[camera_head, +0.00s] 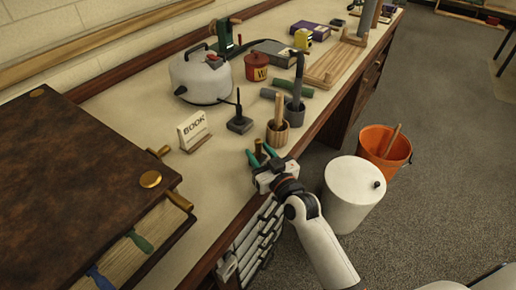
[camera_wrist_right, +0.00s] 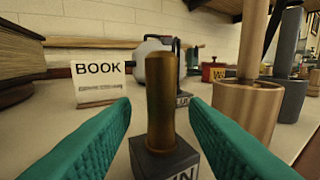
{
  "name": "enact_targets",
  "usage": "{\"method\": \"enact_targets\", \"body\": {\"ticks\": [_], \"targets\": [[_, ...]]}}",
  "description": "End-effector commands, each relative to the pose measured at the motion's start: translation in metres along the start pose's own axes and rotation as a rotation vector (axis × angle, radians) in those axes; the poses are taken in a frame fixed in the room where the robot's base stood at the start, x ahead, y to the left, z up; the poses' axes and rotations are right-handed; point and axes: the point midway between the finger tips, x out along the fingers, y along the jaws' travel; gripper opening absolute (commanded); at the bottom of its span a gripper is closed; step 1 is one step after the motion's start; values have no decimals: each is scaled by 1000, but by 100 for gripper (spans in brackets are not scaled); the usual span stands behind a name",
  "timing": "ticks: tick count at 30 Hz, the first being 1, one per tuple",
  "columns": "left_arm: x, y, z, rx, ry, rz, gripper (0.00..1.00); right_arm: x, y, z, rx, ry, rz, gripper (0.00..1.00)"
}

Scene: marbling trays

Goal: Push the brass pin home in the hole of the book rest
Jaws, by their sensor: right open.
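The brass pin (camera_wrist_right: 161,100) stands upright in a dark block (camera_wrist_right: 165,163) with partly hidden lettering in the right wrist view. In the head view, the pin (camera_head: 259,148) shows between the green fingertips of my right gripper (camera_head: 262,157). That gripper is open, with one finger on each side of the pin; I see gaps between the pin and both fingers (camera_wrist_right: 160,125). My left gripper is out of view. I cannot make out the book rest's hole; a slatted wooden piece (camera_head: 333,65) lies farther along the bench, but I cannot tell if it is the rest.
A huge brown book (camera_head: 80,165) fills the left of the bench. A "BOOK" card (camera_head: 194,130), a dark block with a thin rod (camera_head: 239,123), a wooden pot (camera_head: 278,133) and a grey pot (camera_head: 295,110) stand near my right gripper. A white kettle (camera_head: 200,77) is behind.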

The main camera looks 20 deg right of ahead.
Motion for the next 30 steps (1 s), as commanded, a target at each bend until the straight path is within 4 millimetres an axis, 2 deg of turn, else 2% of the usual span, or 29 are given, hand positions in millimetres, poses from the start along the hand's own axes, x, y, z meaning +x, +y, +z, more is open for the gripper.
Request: {"method": "enact_targets", "body": {"ticks": [4,11,18,26,30], "targets": [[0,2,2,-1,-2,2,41,12,0,-1,1,1,0,41],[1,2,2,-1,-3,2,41,12,0,-1,0,1,-1,39],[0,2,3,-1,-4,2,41,12,-1,-1,0,1,-1,0],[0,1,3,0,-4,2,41,12,-1,0,-1,0,-1,0],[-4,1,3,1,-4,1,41,13,0,16,-1,-3,-1,0]]}}
